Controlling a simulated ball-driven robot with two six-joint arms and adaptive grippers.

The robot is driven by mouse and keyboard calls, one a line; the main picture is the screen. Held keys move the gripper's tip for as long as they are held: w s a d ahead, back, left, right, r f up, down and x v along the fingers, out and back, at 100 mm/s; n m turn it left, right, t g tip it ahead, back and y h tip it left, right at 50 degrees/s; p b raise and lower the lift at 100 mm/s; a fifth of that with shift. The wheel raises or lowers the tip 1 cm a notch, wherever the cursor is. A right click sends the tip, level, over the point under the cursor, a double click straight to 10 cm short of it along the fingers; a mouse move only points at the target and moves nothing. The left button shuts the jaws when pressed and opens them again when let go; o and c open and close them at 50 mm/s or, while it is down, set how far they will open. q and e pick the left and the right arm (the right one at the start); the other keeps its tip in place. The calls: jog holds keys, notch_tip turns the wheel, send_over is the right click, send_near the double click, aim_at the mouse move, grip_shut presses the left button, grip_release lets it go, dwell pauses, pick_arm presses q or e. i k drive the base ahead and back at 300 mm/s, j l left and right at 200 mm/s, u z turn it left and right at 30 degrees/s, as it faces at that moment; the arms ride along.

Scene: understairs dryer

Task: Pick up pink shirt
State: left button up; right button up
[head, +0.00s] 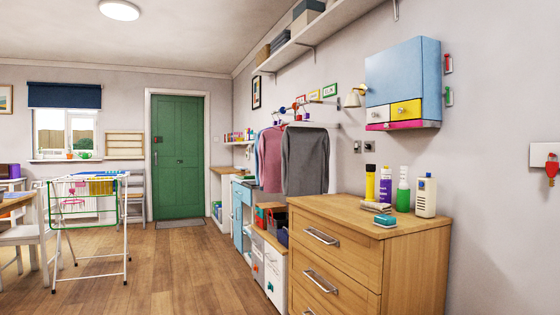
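A pink shirt (270,158) hangs from a rail on the right-hand wall, beyond the wooden chest of drawers. A dark grey garment (306,160) hangs nearer on the same rail and covers part of the pink shirt's right side. A narrow strip of a bluish garment shows at the pink shirt's left edge. Neither of my grippers is in view.
The wooden chest of drawers (365,245) stands at the front right, with several bottles and a sponge on top. White bins (273,265) stand beyond it. A drying rack (88,205) stands at the left. Wooden floor is clear between, towards the green door (178,157).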

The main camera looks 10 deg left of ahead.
aim_at(268, 148)
jog(key=i+j+u, duration=0.2)
jog(key=i+u, duration=0.3)
jog(key=i, duration=0.5)
jog(key=i+l+u, duration=0.25)
jog(key=i+u, duration=0.25)
jog(key=i, duration=1.4)
jog(key=i+j+z, duration=0.1)
jog(key=i, duration=0.8)
